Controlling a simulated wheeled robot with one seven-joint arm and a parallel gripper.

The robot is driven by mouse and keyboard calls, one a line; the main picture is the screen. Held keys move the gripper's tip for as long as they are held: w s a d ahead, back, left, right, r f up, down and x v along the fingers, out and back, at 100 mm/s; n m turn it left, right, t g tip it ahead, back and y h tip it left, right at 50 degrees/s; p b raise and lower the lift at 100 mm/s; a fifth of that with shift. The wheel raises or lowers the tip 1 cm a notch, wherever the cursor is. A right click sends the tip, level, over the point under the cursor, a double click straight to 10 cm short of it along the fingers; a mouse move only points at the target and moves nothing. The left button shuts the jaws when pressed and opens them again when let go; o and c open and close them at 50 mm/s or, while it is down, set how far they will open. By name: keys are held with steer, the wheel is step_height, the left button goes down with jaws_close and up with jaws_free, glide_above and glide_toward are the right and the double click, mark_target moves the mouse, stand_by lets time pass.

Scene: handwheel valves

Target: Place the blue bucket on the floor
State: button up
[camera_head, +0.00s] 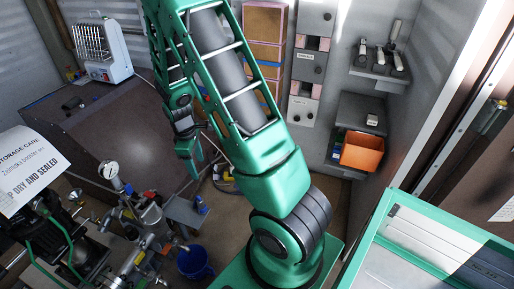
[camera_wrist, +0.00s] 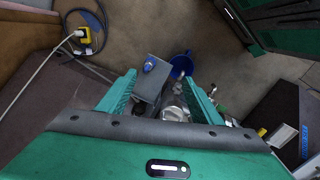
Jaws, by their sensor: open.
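The blue bucket (camera_head: 195,263) is low in the head view, beside the metal pipes and valves (camera_head: 140,235). In the wrist view the bucket (camera_wrist: 181,65) shows partly behind the metal fittings, beyond my fingertips. I cannot tell whether it hangs from a fitting or rests on the floor (camera_wrist: 135,35). My gripper (camera_wrist: 161,80) is open, with nothing between its fingers. In the head view my gripper (camera_head: 190,160) hangs by the dark table's edge, well above and apart from the bucket.
A small grey plate (camera_head: 184,213) with a small blue object (camera_head: 201,205) stands close to the bucket. A dark table (camera_head: 110,120) holds a heater (camera_head: 102,50). An orange bin (camera_head: 362,152) is at the right. Bare floor shows between.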

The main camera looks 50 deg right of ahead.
steer(key=s+r+m, duration=0.6)
steer(key=s+r, duration=0.5)
steer(key=s, duration=0.3)
steer(key=s+r+m+y, duration=0.1)
steer(key=s+r+m, duration=0.6)
steer(key=s+r, duration=0.5)
steer(key=s, duration=0.2)
steer(key=shift+s+d, duration=0.3)
steer(key=shift+d, duration=0.05)
steer(key=shift+w+f, duration=0.25)
steer(key=shift+w, duration=0.4)
